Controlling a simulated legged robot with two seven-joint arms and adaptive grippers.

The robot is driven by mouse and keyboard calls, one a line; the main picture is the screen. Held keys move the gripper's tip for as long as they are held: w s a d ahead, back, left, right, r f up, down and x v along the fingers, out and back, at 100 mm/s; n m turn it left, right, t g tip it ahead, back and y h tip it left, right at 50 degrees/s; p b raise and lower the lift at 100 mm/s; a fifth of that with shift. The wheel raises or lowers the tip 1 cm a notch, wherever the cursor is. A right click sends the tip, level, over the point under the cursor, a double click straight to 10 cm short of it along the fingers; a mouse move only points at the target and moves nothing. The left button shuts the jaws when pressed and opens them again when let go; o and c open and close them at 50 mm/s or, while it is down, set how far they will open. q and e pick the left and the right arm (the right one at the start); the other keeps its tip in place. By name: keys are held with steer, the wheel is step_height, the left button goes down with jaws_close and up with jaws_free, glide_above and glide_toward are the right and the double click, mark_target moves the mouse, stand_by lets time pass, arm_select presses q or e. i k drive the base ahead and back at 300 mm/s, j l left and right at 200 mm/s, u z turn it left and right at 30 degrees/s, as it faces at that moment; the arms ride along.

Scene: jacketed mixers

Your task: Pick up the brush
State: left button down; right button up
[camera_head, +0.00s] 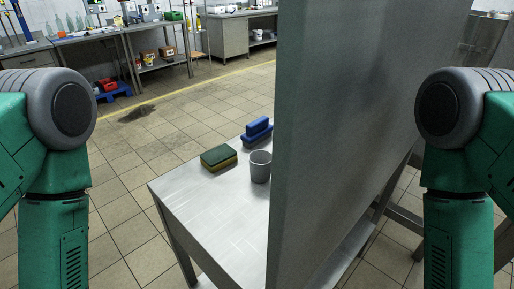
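A blue brush (257,131) lies near the far end of a steel table, close to the edge of a tall grey panel. A grey cup (260,167) stands in front of it, and a green and yellow sponge (218,158) lies to its left. The brush looks free of any contact with my arms. My two green arms show at the left and right edges, with their lower parts hanging down out of the frame. Neither gripper is in view.
The steel table (215,208) has bare room at its front left. The tall grey panel (345,130) hides the table's right part. Workbenches with containers and tools stand along the back wall. The tiled floor (130,215) left of the table is clear.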

mark_target(258, 131)
steer(key=k+u, duration=0.2)
steer(key=k, duration=0.35)
steer(key=k+j+u, duration=0.2)
steer(key=k, duration=0.35)
steer(key=i+j+u, duration=0.15)
steer(key=u, duration=0.3)
steer(key=i+j+u, duration=0.2)
steer(key=u, duration=0.2)
steer(key=i+j+u, duration=0.1)
steer(key=u, duration=0.35)
steer(key=i, duration=0.7)
steer(key=i+j+z, duration=0.15)
steer(key=i, duration=1.2)
steer(key=i+l+z, duration=0.15)
steer(key=i+z, duration=0.75)
steer(key=i+j+z, duration=0.2)
steer(key=i+z, duration=0.2)
steer(key=i+j+z, duration=0.45)
steer(key=i+l+z, duration=0.25)
steer(key=z, duration=0.2)
steer(key=i+l+z, duration=0.1)
steer(key=i+z, duration=0.8)
steer(key=i+j+z, duration=0.2)
steer(key=i+z, duration=0.25)
steer(key=k, duration=0.05)
